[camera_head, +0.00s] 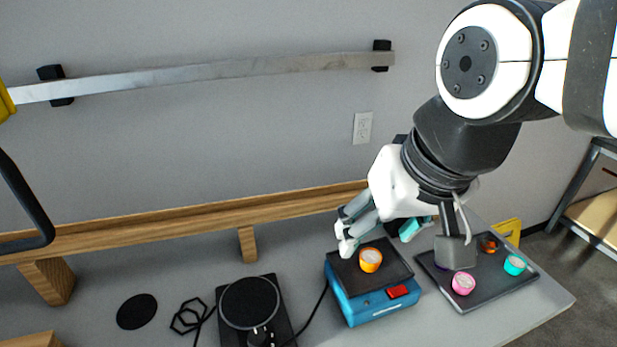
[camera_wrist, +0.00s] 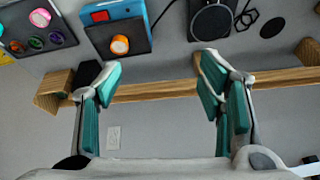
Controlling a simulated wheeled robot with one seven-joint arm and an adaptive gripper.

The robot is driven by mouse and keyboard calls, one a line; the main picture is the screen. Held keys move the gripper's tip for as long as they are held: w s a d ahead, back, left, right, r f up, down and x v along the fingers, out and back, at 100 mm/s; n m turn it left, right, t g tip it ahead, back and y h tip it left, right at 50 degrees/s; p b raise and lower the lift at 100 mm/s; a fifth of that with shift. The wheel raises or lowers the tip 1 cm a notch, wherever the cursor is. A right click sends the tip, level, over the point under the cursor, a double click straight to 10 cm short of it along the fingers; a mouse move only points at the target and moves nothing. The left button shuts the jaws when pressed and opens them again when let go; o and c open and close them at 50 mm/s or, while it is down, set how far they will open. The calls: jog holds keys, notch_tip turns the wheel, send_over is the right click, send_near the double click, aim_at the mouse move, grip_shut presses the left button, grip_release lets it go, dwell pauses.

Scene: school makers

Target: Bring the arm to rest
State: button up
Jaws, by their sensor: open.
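My gripper (camera_head: 378,228) is open and empty, with teal pads on its fingers. In the head view it hangs at the end of my arm, above the back of the bench, near a blue scale (camera_head: 372,305) with a dark top plate. An orange-rimmed round piece (camera_head: 370,260) sits on that plate, apart from the fingers. In the wrist view the two fingers (camera_wrist: 160,95) are spread wide. The scale (camera_wrist: 124,30) and the orange piece (camera_wrist: 120,44) lie beyond them at the top left. My arm hides part of the bench behind it.
A wooden shelf (camera_head: 190,217) runs along the wall. A black device (camera_head: 252,312) stands left of the scale. A metal bar (camera_head: 230,70) is on the wall.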

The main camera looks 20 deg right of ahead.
jog(key=shift+s+a+r+n+t, duration=0.15)
jog(key=shift+s+n+t, duration=0.15)
jog(key=shift+s+n, duration=0.6)
jog(key=shift+w, duration=0.1)
dwell(1.1)
